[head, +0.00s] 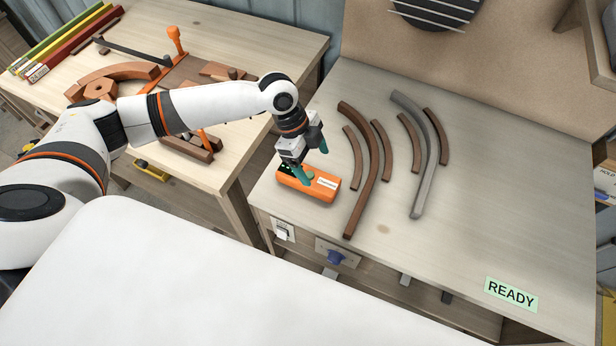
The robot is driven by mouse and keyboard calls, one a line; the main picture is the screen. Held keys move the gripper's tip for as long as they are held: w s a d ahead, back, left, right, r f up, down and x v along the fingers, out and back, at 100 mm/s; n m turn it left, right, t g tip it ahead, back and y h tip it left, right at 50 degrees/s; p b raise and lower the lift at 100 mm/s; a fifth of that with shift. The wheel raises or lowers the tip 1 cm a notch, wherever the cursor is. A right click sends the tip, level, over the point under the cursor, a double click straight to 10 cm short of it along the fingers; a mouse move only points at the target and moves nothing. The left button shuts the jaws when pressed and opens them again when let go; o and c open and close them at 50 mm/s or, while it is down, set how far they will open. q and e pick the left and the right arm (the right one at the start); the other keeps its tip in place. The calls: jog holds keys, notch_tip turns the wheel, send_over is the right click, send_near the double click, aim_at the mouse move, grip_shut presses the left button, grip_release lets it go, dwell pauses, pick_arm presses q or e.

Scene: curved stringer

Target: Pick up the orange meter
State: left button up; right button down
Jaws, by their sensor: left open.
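The orange meter (320,187) lies on the grey-beige table (450,240), near its left front edge. It has a white label on its right part and a dark display with green marks at its left end. My left gripper (311,162) is open, its two teal fingers spread above and over the meter. One fingertip overlaps the meter's top in the picture; I cannot tell whether it touches. My right gripper is not in view.
Curved brown strips (371,170) and a grey curved strip (424,150) lie right of the meter. A green READY label (511,294) marks the front right. A wooden bench (262,40) with orange clamp and wood parts stands left. The table's right side is clear.

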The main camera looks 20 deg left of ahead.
aim_at(323, 182)
pick_arm(q)
jog(key=x, duration=0.4)
jog(key=shift+d+f+p, duration=0.15)
jog(key=shift+f+p, duration=0.05)
jog(key=shift+p, duration=0.2)
jog(key=x, duration=0.2)
jog(key=p+x, duration=0.1)
jog(key=x, duration=0.1)
jog(key=shift+w+f+p, duration=0.1)
jog(key=shift+f+p, duration=0.1)
jog(key=shift+p, duration=0.1)
jog(key=shift+f, duration=0.5)
jog(key=c, duration=1.1)
jog(key=shift+w+r, duration=0.1)
jog(key=shift+r, duration=0.05)
